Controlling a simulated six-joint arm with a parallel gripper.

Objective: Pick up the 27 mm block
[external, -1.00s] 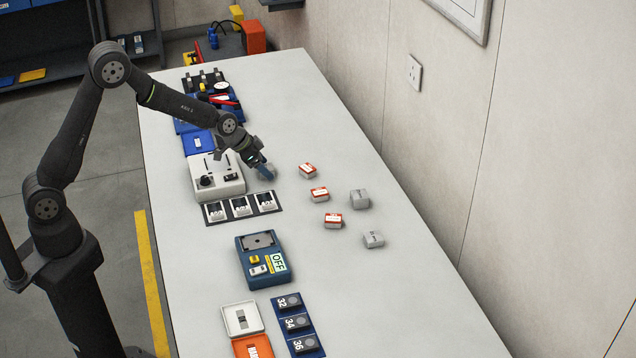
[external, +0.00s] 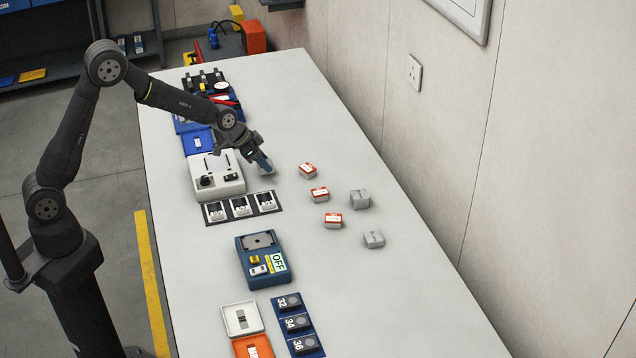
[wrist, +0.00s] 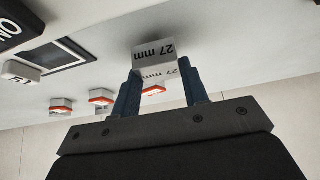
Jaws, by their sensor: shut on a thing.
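The 27 mm block (wrist: 155,62) is a light grey block with "27 mm" printed in black on its faces. In the wrist view it sits between the two blue fingers of my gripper (wrist: 160,82), which is shut on it. In the external view my gripper (external: 264,162) is just right of the white device, and the block (external: 267,172) is small and mostly hidden by the fingers. It appears a little above the table, though the gap is hard to judge.
Three red-and-white blocks (external: 333,221) and two grey blocks (external: 374,239) stand to the right. The white device (external: 216,187), a dark three-slot tray (external: 240,207), a blue unit reading OFF (external: 263,260) and a blue 32/34/36 rack (external: 298,322) line the left.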

